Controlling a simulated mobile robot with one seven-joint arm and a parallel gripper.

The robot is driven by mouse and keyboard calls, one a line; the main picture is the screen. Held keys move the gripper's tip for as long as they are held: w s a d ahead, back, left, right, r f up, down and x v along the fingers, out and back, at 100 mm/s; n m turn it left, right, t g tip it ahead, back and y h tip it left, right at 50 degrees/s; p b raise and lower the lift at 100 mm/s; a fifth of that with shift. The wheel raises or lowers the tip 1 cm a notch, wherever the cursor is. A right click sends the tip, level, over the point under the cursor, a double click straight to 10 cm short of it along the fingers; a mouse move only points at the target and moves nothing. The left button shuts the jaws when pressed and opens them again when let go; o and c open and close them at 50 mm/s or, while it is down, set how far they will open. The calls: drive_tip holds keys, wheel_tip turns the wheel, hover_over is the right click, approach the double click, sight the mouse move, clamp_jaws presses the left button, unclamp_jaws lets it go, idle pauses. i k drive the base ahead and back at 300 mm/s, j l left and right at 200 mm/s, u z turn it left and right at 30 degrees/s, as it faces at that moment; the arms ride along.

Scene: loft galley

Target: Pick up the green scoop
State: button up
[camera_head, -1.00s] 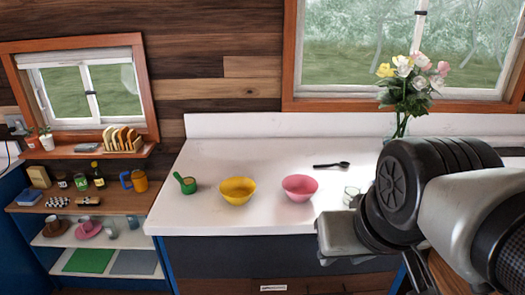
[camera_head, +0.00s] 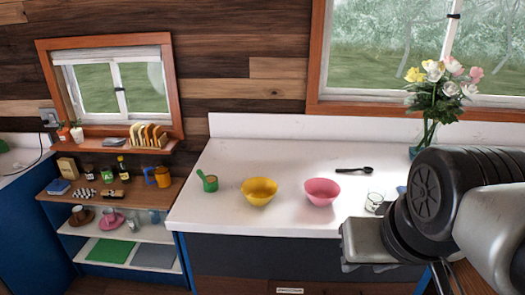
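The green scoop (camera_head: 208,182) sits on the white counter (camera_head: 240,158) near its left end, with its handle pointing up and to the left. It stands left of a yellow bowl (camera_head: 259,193). My arm fills the right side of the view, well to the right of the scoop and apart from it. My gripper's fingers cannot be made out, so its opening does not show.
A pink bowl (camera_head: 321,192), a black spoon (camera_head: 354,170), a clear glass (camera_head: 374,202) and a flower vase (camera_head: 424,138) are on the counter. A shelf (camera_head: 152,194) with bottles, an orange mug (camera_head: 159,177) and cups stands left. The counter between scoop and wall is clear.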

sight(211, 184)
drive_tip(key=i+j, duration=0.15)
drive_tip(key=j, duration=0.35)
drive_tip(key=i+j+z, duration=0.1)
drive_tip(key=j, duration=0.35)
drive_tip(key=i+j+z, duration=0.1)
drive_tip(key=j, duration=0.4)
drive_tip(key=i+j, duration=0.2)
drive_tip(key=j, duration=0.35)
drive_tip(key=i+j+z, duration=0.1)
drive_tip(key=j, duration=0.4)
drive_tip(key=i+j, duration=0.1)
drive_tip(key=j, duration=0.4)
drive_tip(key=z, duration=0.05)
